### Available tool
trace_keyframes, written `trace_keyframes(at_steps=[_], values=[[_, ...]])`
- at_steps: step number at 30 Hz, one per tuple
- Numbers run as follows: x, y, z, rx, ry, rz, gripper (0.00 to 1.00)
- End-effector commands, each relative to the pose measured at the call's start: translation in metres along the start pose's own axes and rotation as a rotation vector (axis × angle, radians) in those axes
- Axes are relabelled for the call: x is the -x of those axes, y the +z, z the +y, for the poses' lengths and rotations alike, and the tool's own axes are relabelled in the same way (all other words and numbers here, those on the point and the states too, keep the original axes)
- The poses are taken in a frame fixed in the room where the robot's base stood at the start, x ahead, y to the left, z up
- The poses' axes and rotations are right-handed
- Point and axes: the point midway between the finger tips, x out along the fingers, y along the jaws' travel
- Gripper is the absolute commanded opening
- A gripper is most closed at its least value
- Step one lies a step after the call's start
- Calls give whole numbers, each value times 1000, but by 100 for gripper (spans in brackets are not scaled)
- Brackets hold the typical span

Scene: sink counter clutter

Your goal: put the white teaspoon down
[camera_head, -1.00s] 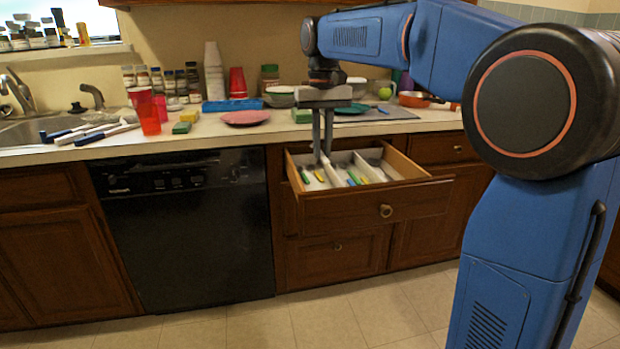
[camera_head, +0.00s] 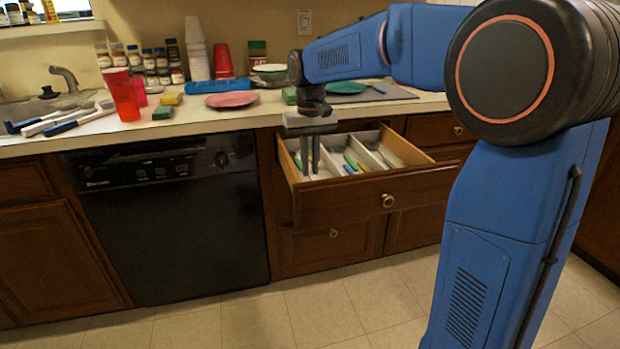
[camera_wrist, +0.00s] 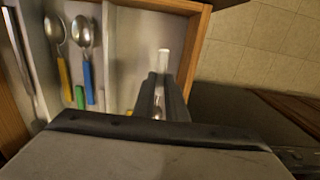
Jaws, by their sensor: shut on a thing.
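My gripper (camera_head: 310,172) points down into the left compartment of the open drawer (camera_head: 372,197). In the wrist view my gripper (camera_wrist: 163,98) is shut on the white teaspoon (camera_wrist: 163,60). The teaspoon's pale handle end sticks out beyond the fingers, and a shiny metal part shows between them. The spoon is over the compartment nearest the drawer's side wall; I cannot tell whether it touches the floor. In the head view the spoon is not clear.
Other compartments hold a yellow-handled spoon (camera_wrist: 61,50), a blue-handled spoon (camera_wrist: 86,55) and a green handle (camera_wrist: 80,97). White dividers (camera_wrist: 108,45) separate them. A red plate (camera_head: 232,99) and a red cup (camera_head: 123,95) stand on the counter above.

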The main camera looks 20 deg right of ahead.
Motion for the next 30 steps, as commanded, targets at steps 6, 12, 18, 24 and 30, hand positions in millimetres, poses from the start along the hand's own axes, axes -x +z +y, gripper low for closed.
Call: trace_keyframes(at_steps=[6, 12, 18, 24, 30], values=[[-14, 0, 0, 0, 0, 0, 0], [-38, 0, 0, 0, 0, -1, 0], [-45, -1, 0, 0, 0, 1, 0], [-46, -1, 0, 0, 0, 0, 0], [-47, -1, 0, 0, 0, 0, 30]])
